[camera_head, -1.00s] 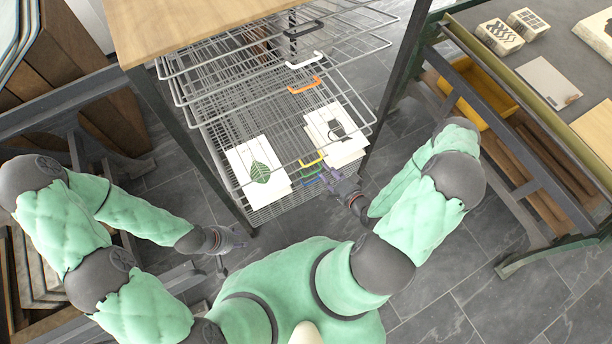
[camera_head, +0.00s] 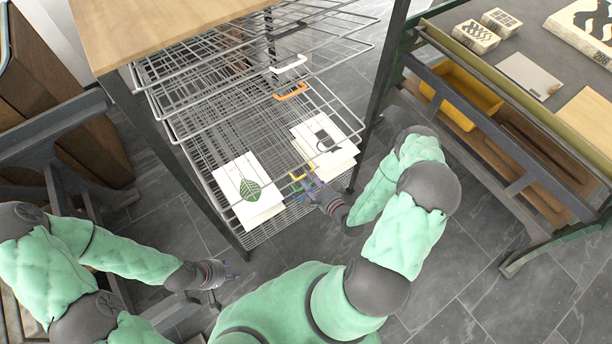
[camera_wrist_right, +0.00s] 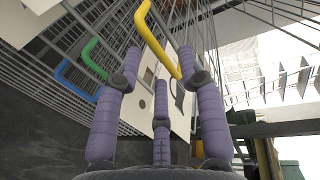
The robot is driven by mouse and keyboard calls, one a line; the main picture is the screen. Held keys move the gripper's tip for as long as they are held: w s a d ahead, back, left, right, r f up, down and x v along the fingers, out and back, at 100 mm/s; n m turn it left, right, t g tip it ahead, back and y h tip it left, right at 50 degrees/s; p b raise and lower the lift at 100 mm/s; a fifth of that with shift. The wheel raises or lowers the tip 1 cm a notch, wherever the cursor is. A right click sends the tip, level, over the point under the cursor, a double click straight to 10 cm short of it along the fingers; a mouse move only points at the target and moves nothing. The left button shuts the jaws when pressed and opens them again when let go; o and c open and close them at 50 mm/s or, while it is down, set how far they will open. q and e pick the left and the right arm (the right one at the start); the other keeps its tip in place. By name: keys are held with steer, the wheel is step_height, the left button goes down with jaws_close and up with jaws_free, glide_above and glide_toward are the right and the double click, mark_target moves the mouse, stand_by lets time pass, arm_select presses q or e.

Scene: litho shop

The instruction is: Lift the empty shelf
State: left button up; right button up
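The drying rack holds stacked wire shelves (camera_head: 222,122). A shelf with an orange handle (camera_head: 291,92) looks bare over most of its mesh. Below it, a sheet with a green leaf print (camera_head: 248,188) and a sheet with a dark print (camera_head: 322,138) show through the wires. My right gripper (camera_head: 312,184) is at the lower front handles. In the right wrist view its purple fingers (camera_wrist_right: 160,65) are spread, with the yellow handle (camera_wrist_right: 158,42) between or just beyond the upper two; contact is unclear. My left gripper (camera_head: 222,276) is spread and empty, left of the rack's front.
Green (camera_wrist_right: 88,58) and blue (camera_wrist_right: 72,82) handles sit beside the yellow one. A white handle (camera_head: 288,65) is higher up. A wooden top (camera_head: 150,35) covers part of the rack. A workbench (camera_head: 500,75) with a yellow tray (camera_head: 462,92) stands right. Grey floor (camera_head: 420,300) is clear in front.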

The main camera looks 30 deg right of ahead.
steer(key=shift+b+x, duration=0.3)
steer(key=shift+x, duration=1.4)
jaws_close()
